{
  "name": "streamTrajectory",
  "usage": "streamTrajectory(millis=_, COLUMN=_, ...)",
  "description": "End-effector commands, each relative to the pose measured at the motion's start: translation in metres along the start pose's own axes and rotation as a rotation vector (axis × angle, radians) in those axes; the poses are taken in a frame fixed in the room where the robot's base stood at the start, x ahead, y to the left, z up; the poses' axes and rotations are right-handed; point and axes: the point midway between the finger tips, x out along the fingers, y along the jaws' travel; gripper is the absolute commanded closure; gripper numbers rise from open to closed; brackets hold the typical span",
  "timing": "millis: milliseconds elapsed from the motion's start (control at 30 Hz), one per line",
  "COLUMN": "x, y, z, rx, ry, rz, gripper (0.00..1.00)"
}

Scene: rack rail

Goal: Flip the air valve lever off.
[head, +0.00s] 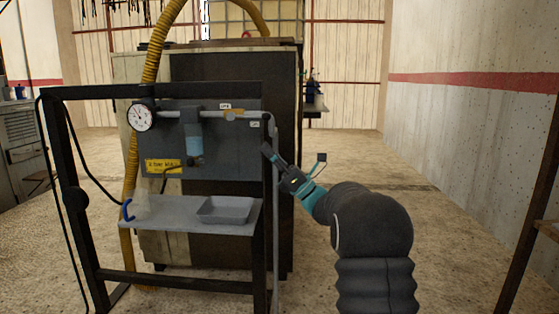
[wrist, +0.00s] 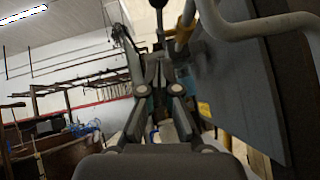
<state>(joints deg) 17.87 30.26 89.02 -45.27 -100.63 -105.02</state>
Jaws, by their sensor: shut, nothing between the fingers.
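The air valve (head: 234,114) sits on the grey pipe near the top right of the blue-grey panel in the head view. A small yellow-brass part shows there; the lever's exact angle is too small to tell. In the wrist view a yellow part (wrist: 185,28) of the valve shows at top centre beside the pipe, with a thin dark knobbed stem just left of it. My gripper (head: 267,149) is shut and empty, at the panel's right edge, below and right of the valve. In the wrist view my gripper (wrist: 159,75) points up towards the valve, apart from it.
The panel (head: 220,150) hangs in a black frame with a gauge (head: 141,117) and a blue-bowled filter (head: 194,146). A shelf below holds a grey tray (head: 224,209). A vertical pipe (head: 275,200) runs close beside my gripper. The floor at right is open.

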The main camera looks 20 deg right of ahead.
Motion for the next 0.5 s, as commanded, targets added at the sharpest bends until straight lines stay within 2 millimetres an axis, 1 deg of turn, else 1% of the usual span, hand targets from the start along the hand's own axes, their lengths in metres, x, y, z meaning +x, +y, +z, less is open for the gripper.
streamTrajectory(millis=33, x=0.012, y=0.001, z=0.001, rx=0.000, ry=0.001, rz=0.003, gripper=1.00)
streamTrajectory(millis=167, x=0.035, y=0.001, z=0.002, rx=0.000, ry=-0.001, rz=0.003, gripper=1.00)
streamTrajectory(millis=200, x=0.038, y=0.001, z=0.009, rx=-0.001, ry=-0.001, rz=0.002, gripper=1.00)
streamTrajectory(millis=300, x=0.047, y=0.001, z=0.018, rx=-0.002, ry=-0.001, rz=0.001, gripper=1.00)
streamTrajectory(millis=500, x=0.056, y=0.000, z=0.027, rx=0.000, ry=0.000, rz=0.000, gripper=1.00)
